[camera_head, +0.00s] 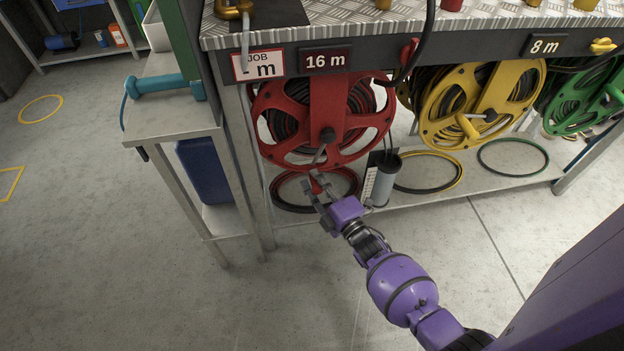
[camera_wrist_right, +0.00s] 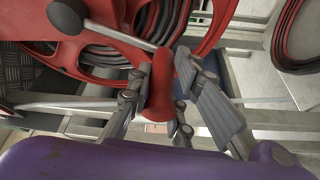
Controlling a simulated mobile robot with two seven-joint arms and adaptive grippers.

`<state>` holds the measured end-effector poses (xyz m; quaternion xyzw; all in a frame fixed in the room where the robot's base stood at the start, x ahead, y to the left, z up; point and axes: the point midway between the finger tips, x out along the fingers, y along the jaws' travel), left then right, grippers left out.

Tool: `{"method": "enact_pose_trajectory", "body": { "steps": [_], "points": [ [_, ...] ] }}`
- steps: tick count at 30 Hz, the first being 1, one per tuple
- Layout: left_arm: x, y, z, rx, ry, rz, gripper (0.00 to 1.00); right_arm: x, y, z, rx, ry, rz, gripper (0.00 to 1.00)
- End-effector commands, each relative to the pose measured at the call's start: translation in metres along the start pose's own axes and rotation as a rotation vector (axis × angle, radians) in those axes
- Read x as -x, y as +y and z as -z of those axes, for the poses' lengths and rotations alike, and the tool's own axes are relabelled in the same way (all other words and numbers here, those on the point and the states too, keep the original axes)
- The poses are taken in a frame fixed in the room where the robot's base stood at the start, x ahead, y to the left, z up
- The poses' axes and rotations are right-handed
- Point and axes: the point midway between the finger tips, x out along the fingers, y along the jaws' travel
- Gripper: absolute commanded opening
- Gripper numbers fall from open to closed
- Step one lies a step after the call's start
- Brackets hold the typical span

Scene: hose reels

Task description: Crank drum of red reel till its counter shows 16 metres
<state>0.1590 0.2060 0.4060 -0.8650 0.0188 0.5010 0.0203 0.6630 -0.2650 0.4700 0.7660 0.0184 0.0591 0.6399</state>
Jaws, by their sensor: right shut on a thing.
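The red reel (camera_head: 298,148) hangs under the bench with dark hose wound on its drum. Its counter (camera_head: 326,60) reads 16 m. A job card (camera_head: 257,66) beside it ends in "m"; a hanging metal piece covers its number. The reel's grey crank arm points down from the hub. My right gripper (camera_head: 318,186) is at the reel's lower edge, shut on the red crank handle. In the right wrist view the red handle (camera_wrist_right: 160,85) stands between both fingers (camera_wrist_right: 160,105). My left gripper is not in view.
A yellow reel (camera_head: 480,105) with an 8 m counter (camera_head: 545,45) and a green reel (camera_head: 588,98) stand to the right. A grey cylinder (camera_head: 385,180) is close right of my gripper. Table legs and a side stand (camera_head: 175,115) are on the left. Open floor lies in front.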

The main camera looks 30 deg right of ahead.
Motion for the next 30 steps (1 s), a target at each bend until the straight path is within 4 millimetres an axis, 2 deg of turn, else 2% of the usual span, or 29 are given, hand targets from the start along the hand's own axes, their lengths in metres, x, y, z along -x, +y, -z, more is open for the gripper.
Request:
{"method": "enact_pose_trajectory", "body": {
  "steps": [1, 17, 18, 21, 30],
  "points": [
    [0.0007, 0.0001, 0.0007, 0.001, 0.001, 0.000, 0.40, -0.0019, 0.0058, -0.0011, 0.013, 0.004, -0.008, 0.00],
    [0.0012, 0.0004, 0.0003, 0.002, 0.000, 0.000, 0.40, -0.0022, 0.0062, -0.0019, 0.037, 0.006, -0.002, 0.00],
    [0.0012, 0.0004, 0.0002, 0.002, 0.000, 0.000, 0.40, -0.0023, 0.0062, -0.0018, 0.036, 0.007, -0.002, 0.20],
    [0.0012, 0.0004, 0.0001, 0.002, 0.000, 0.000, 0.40, -0.0023, 0.0059, -0.0016, 0.036, 0.007, -0.001, 0.33],
    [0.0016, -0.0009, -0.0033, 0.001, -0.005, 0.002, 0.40, 0.0001, 0.0022, -0.0021, 0.034, 0.004, 0.007, 0.34]
  ]
}}
